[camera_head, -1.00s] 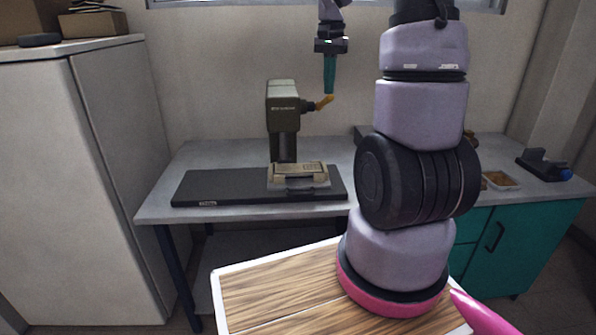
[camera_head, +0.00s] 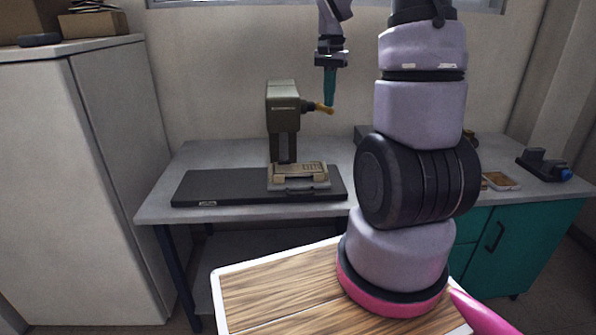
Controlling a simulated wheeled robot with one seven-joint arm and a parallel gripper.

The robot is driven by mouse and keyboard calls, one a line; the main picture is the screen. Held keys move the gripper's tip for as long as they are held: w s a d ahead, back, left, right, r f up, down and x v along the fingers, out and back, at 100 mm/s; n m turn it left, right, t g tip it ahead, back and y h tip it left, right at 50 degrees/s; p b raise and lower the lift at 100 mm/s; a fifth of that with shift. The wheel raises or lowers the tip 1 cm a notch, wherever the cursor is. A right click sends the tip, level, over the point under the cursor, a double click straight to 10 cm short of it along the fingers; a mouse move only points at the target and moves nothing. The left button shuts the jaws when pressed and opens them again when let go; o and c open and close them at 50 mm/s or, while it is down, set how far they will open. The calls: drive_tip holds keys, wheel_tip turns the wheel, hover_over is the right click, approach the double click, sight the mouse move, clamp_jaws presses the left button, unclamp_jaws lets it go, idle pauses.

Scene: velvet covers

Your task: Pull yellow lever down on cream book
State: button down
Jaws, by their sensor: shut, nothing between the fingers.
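A dark olive press (camera_head: 284,118) stands upright on a black base on the workbench. Its yellow lever (camera_head: 321,107) sticks out to the right and tilts slightly downward. A cream book (camera_head: 312,169) lies flat under the press head, in a holder at the front of the press. My gripper (camera_head: 329,102) hangs pointing down with teal fingers shut and empty. Its tips are at the outer end of the lever; I cannot tell whether they touch it.
The grey workbench (camera_head: 160,206) has free room to the left and right of the black base (camera_head: 200,184). A tall cabinet (camera_head: 90,180) stands at the left. A small tray (camera_head: 501,181) and a dark device (camera_head: 543,164) sit at the right.

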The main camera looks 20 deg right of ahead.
sight(329, 114)
drive_tip(key=shift+s+f, duration=0.2)
drive_tip(key=shift+f, duration=1.05)
drive_tip(key=shift+f, duration=1.35)
drive_tip(key=shift+w+f, duration=0.15)
drive_tip(key=shift+f, duration=1.15)
drive_tip(key=shift+w+d+f, duration=0.1)
drive_tip(key=shift+w+f, duration=0.1)
drive_tip(key=shift+f, duration=0.45)
drive_tip(key=shift+w+f, duration=0.15)
drive_tip(key=shift+f, duration=0.5)
